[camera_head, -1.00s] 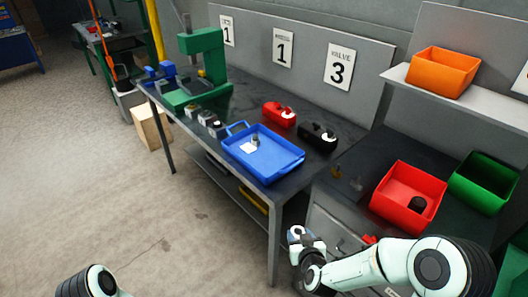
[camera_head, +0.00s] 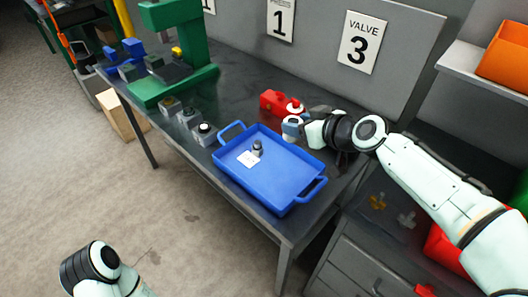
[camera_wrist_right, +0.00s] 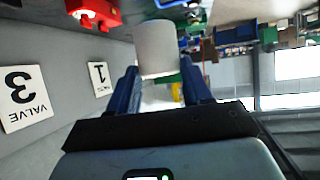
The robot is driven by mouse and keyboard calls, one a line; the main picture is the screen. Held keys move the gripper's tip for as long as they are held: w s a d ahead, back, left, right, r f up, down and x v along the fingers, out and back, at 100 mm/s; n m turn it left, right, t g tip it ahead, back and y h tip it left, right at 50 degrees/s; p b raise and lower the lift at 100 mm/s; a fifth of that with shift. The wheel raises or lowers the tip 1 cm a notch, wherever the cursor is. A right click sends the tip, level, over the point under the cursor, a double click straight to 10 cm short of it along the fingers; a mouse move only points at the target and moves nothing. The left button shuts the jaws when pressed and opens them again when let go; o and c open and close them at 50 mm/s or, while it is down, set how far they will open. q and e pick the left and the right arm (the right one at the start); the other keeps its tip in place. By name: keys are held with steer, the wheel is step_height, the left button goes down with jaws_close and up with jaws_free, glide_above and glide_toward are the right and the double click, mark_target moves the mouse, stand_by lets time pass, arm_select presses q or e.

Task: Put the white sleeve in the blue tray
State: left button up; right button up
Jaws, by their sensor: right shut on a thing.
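The white sleeve (camera_wrist_right: 155,48) is between the blue fingers of my right gripper (camera_wrist_right: 160,80) in the right wrist view. In the head view the sleeve (camera_head: 292,131) shows just below the fingers of my right gripper (camera_head: 293,123), by the back edge of the blue tray. My left gripper is out of view; only part of my left arm shows at the bottom left.
A red block (camera_head: 275,101) with a white-and-red part stands behind the tray. Several small fixtures (camera_head: 189,118) line the bench left of it, before a green press (camera_head: 190,45). A red bin (camera_head: 440,248) is partly hidden by my right arm.

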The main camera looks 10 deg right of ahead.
steer(key=shift+w+r, duration=0.1)
steer(key=shift+w, duration=0.1)
steer(key=shift+s+f+b, duration=0.2)
steer(key=shift+f+b, duration=4.9)
steer(key=shift+f, duration=4.6)
steer(key=shift+f, duration=0.15)
steer(key=o, duration=1)
steer(key=shift+o, duration=0.2)
